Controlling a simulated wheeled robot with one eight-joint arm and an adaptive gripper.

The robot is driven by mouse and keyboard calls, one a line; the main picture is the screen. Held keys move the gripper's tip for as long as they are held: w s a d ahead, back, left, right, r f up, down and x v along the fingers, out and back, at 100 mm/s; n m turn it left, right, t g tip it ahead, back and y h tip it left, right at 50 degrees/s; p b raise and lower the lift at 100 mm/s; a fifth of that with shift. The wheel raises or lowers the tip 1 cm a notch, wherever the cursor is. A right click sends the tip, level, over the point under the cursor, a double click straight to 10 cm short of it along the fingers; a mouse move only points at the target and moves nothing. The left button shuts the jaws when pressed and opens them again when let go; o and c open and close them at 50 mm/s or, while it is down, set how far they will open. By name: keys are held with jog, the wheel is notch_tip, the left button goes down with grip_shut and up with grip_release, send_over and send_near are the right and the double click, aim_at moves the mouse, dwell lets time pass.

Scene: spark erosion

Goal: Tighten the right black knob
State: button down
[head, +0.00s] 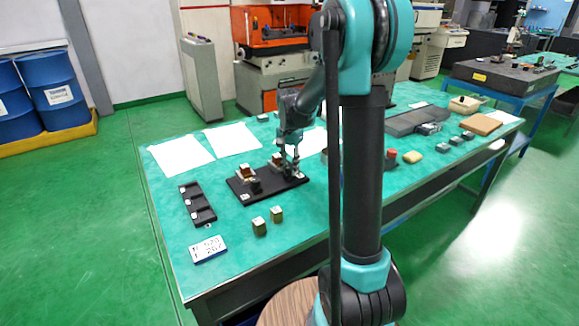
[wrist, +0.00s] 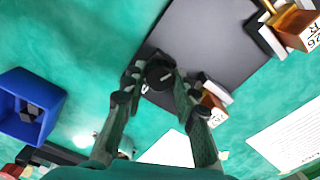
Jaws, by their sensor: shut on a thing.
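A dark fixture plate (head: 262,188) lies on the green table, with clamped blocks and black knobs on it. In the head view my gripper (head: 291,160) points down over the plate's right end and hides most of the right knob there. In the wrist view my gripper (wrist: 158,82) has its two fingers around a round black knob (wrist: 160,72) with a small light mark, at the edge of the dark plate (wrist: 205,38). The fingers are shut on it from both sides. The left black knob (head: 255,185) stands free on the plate.
A black compartment tray (head: 198,210), a number card (head: 208,249) and two small blocks (head: 259,227) (head: 276,214) lie near the plate. White sheets (head: 181,155) lie behind. A blue bin (wrist: 30,108) is left in the wrist view. Labelled blocks (wrist: 214,106) stand close to my right finger.

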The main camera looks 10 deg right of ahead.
aim_at(290, 167)
jog(key=c, duration=1.2)
grip_release()
jog(key=shift+o, duration=0.2)
notch_tip(290, 167, up, 12)
